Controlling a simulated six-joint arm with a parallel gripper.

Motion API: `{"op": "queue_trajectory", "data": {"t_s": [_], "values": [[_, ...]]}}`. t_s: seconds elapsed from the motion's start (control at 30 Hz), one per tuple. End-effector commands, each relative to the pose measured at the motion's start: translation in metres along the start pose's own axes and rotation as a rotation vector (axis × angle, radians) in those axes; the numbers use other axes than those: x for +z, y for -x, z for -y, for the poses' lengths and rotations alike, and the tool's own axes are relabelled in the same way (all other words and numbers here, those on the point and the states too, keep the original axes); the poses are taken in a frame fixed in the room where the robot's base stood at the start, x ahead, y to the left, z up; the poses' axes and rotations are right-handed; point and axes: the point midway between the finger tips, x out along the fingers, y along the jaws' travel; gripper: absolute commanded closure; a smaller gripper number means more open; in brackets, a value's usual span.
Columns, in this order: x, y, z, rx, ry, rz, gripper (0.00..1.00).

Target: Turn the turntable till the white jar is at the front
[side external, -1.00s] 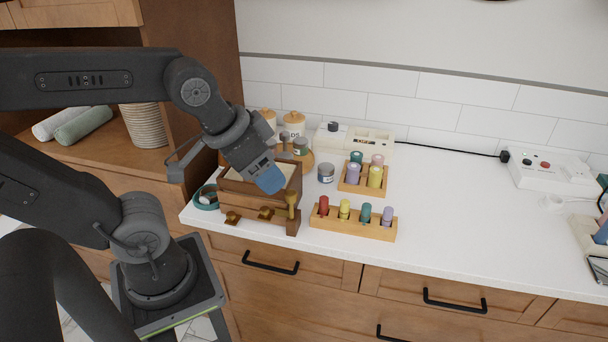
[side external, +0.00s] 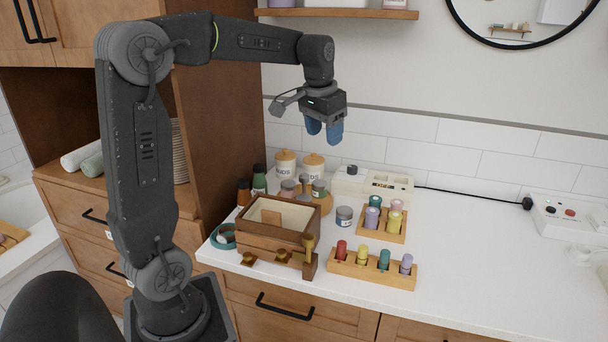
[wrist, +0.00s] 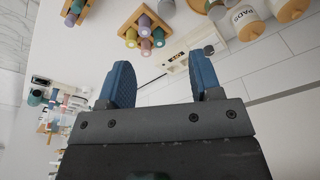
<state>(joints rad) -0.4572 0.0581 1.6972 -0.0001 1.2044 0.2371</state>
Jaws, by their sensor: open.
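A round wooden turntable (side external: 326,205) stands behind the wooden box and is partly hidden by it and by small jars. Two white jars with wooden lids, the left white jar (side external: 285,163) and the right white jar (side external: 313,167), stand at the back near the wall. I cannot tell whether either is on the turntable. A lettered white jar (wrist: 246,22) shows at the top of the wrist view. My gripper (side external: 324,130) is open and empty, blue fingers pointing down, high above the counter. Its fingers (wrist: 163,75) are apart in the wrist view, with nothing between them.
A grey jar (side external: 344,217) and bottle racks (side external: 372,271) stand to the right. A wall shelf (side external: 340,14) is above. The right counter is mostly clear.

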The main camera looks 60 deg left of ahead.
Motion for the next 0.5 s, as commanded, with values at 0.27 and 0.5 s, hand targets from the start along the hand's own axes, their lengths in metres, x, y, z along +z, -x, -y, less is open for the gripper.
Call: {"op": "queue_trajectory", "data": {"t_s": [0.27, 0.5], "values": [[-0.051, -0.057, 0.115, 0.018, 0.102, 0.140, 0.42], [-0.057, -0.079, 0.153, 0.031, 0.128, 0.179, 0.42]]}}
